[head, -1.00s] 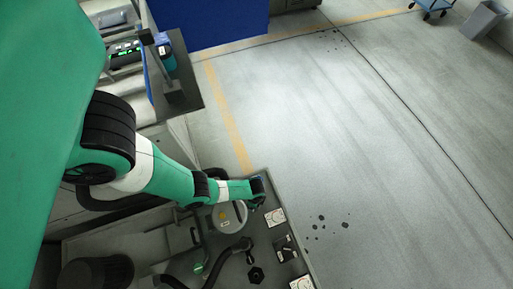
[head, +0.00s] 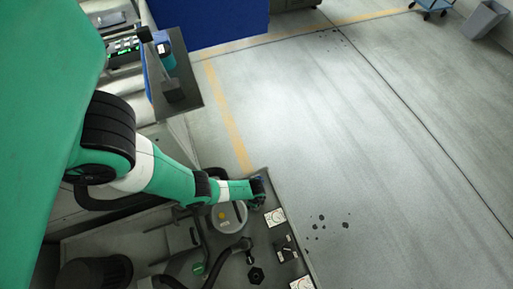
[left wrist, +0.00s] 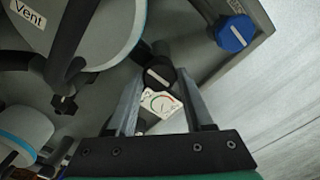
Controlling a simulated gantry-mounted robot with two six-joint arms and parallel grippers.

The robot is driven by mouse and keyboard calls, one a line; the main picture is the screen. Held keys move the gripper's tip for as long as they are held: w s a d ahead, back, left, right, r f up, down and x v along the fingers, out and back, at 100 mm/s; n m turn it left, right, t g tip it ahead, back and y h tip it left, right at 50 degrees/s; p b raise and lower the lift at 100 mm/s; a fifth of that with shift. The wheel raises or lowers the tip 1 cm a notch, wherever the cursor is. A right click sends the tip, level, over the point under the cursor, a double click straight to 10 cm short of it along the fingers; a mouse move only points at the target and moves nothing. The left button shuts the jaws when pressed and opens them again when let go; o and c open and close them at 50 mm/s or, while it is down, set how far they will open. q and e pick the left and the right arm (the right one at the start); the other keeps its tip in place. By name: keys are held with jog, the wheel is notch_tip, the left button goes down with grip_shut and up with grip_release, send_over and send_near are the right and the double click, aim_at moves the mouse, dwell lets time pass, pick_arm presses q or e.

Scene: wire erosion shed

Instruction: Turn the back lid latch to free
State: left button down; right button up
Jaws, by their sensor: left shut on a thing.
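In the left wrist view, the two fingers of my left gripper (left wrist: 160,82) stand on either side of a black round knob (left wrist: 158,76) with a white line across its face. The gripper is shut on this knob, which appears to be the back lid latch. A small white dial card (left wrist: 160,103) with a red and green arc shows between the fingers. In the head view, my left gripper (head: 257,192) is at the far edge of the dark machine top and hides the knob. My right gripper is not in view.
A round grey lid marked "Vent" (left wrist: 95,30) lies to the left. A black handle (head: 287,252) and a black star knob (head: 256,275) stand on the machine top.

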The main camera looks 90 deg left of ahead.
pick_arm(q)
jog(key=n, duration=0.4)
jog(key=shift+n, duration=0.3)
jog(key=n, duration=0.4)
jog(key=shift+n, duration=0.3)
jog(key=n, duration=0.4)
jog(key=shift+n, duration=0.3)
jog(key=shift+a+n, duration=0.1)
jog(key=shift+n, duration=1.9)
jog(key=shift+c, duration=1.4)
grip_release()
